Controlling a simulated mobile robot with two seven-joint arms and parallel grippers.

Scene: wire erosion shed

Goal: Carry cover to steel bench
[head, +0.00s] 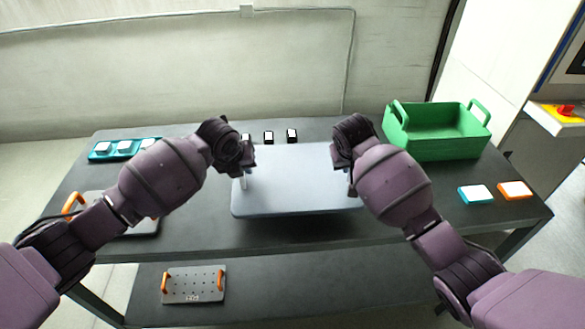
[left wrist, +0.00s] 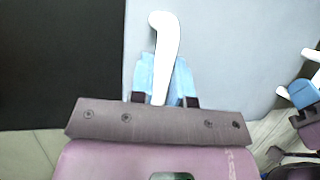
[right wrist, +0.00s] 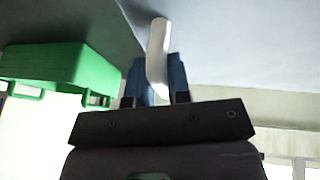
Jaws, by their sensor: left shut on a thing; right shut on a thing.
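The cover (head: 290,185) is a flat, light grey-blue panel with rounded corners and white handles at its two sides. In the head view it is in the middle, between my two arms, over the dark bench (head: 260,240). My left gripper (head: 243,172) is shut on the cover's left handle, which shows white between the blue fingers in the left wrist view (left wrist: 165,60). My right gripper (head: 350,180) is shut on the right handle, seen between the fingers in the right wrist view (right wrist: 158,65). I cannot tell how high the cover is above the bench top.
A green crate (head: 437,145) stands at the back right. A teal and an orange box with white tops (head: 515,190) lie at the right. A teal tray (head: 100,155) is at the back left. Small black items (head: 269,137) stand behind the cover. A perforated plate (head: 194,285) with orange handles lies on the lower shelf.

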